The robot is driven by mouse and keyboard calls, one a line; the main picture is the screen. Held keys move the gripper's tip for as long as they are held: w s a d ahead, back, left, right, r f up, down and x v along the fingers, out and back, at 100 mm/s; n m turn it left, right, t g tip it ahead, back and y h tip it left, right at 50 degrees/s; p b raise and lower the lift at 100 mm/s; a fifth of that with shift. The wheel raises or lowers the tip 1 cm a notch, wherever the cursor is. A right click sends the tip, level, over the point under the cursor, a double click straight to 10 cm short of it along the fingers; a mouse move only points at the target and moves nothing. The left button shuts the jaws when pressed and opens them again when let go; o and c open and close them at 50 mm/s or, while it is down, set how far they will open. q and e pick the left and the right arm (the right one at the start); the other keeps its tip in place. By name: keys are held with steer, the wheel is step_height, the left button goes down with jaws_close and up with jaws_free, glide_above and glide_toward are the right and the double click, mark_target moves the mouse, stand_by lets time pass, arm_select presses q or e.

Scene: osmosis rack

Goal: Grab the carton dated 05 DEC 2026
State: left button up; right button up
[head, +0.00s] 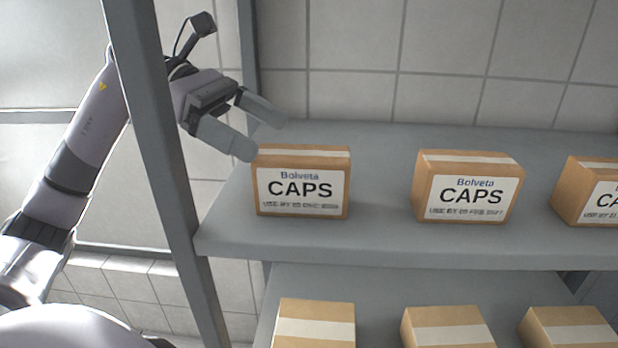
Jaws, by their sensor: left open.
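A brown carton (301,183) labelled "Bolveta CAPS" stands upright at the left of the upper shelf. Its small use-by line is blurred; it seems to have DEC in it, but I cannot read the day or year surely. A second such carton (468,188) stands in the middle, its blurred line seeming to say FEB 2027. A third carton (590,192) is cut by the right edge, its date partly out of view. My left gripper (262,136) is open and empty, with its fingers above and behind the left carton's top left corner. My right gripper is not in view.
A grey rack post (160,165) stands in front of my left arm. The upper shelf (385,238) has free room between the cartons. Several more cartons, such as one at the left (315,328), stand on the lower shelf. A tiled wall (440,50) is behind.

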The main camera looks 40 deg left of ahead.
mark_target(297, 152)
arm_select(q)
steer(key=p+x, duration=0.1)
steer(key=x, duration=0.3)
steer(key=shift+w+d+p, duration=0.1)
steer(key=shift+d+p, duration=0.2)
steer(key=shift+d, duration=0.05)
steer(key=shift+w+d+f, duration=0.15)
steer(key=shift+d+f, duration=0.25)
steer(key=c, duration=1.3)
